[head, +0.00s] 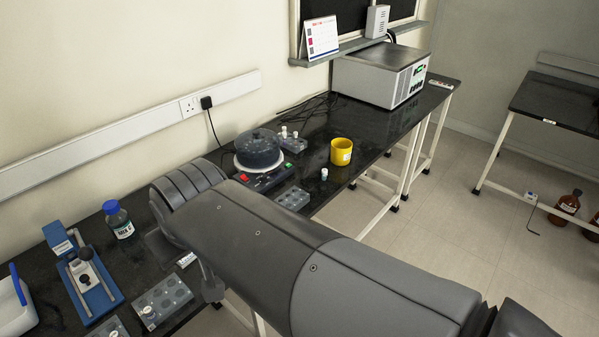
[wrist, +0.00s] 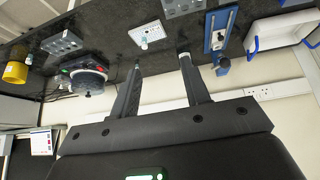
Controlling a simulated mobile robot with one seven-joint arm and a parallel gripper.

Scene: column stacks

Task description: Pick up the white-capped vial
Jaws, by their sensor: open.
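A small vial (head: 324,174) with a pale cap stands alone on the black bench, in front of the yellow cup, in the head view. Other small light-capped vials (head: 284,132) stand in a rack behind the hot plate. Another light-capped vial (head: 149,313) sits in the grey rack at the front left. Which one is meant is hard to tell at this size. My gripper (wrist: 160,62) is open and empty in the wrist view, its two fingers apart above the bench. In the head view my arm hides most of it.
A hot plate with a dark pot (head: 258,150), a yellow cup (head: 341,151), a grey rack (head: 291,198), a blue-capped bottle (head: 118,220) and a blue stand (head: 88,285) share the bench. A large grey machine (head: 381,76) stands at the far end.

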